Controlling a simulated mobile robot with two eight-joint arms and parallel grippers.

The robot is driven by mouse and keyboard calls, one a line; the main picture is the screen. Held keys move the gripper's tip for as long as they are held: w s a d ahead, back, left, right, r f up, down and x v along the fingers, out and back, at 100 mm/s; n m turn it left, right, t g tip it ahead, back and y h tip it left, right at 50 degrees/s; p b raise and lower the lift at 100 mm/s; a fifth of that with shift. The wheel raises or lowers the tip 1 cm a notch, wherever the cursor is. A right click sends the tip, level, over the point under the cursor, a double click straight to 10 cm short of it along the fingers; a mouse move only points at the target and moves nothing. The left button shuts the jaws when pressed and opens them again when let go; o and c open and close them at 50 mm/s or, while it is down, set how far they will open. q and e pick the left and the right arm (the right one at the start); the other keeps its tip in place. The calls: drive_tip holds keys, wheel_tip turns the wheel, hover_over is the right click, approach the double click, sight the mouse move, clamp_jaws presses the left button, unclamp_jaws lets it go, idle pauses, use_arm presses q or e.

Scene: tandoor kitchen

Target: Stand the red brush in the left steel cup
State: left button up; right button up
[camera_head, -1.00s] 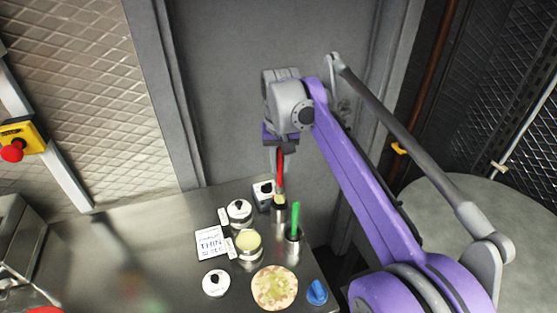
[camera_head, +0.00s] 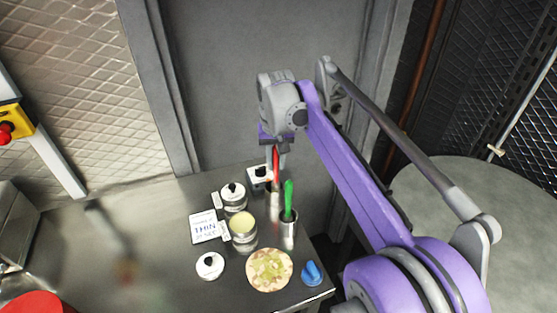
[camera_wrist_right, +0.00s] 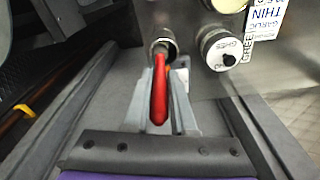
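The red brush (camera_head: 275,165) is upright, with its lower end at the mouth of the left steel cup (camera_head: 274,206). In the right wrist view, the brush's red handle (camera_wrist_right: 159,95) points toward the camera and its far end enters the cup (camera_wrist_right: 164,45). My right gripper (camera_head: 276,152) is above the cup, with its fingers closed on the handle; the wrist view shows a finger on each side (camera_wrist_right: 160,80). The bristles are hidden. My left gripper is not in view.
A green brush (camera_head: 288,197) stands in the right steel cup (camera_head: 288,232), close in front. Lidded jars (camera_head: 233,197), an open jar (camera_head: 243,228), a label card (camera_head: 205,228), a round flatbread (camera_head: 269,270) and a blue object (camera_head: 312,273) crowd the steel counter (camera_head: 160,225). The left side is freer.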

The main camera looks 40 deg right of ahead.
drive_tip(key=o, duration=0.5)
drive_tip(key=shift+f, duration=0.25)
drive_tip(key=shift+w, duration=0.15)
drive_tip(key=shift+w+a, duration=0.15)
drive_tip(key=shift+w, duration=0.15)
drive_tip(key=shift+r, duration=0.35)
use_arm(q)
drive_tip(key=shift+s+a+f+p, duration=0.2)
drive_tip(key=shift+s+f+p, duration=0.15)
drive_tip(key=shift+p, duration=0.35)
use_arm(e)
drive_tip(key=r, duration=0.3)
drive_tip(key=s+r, duration=0.1)
drive_tip(key=r, duration=0.2)
drive_tip(key=s+r, duration=0.1)
drive_tip(key=r, duration=0.3)
drive_tip(key=shift+a+r, duration=0.1)
drive_tip(key=shift+a, duration=0.1)
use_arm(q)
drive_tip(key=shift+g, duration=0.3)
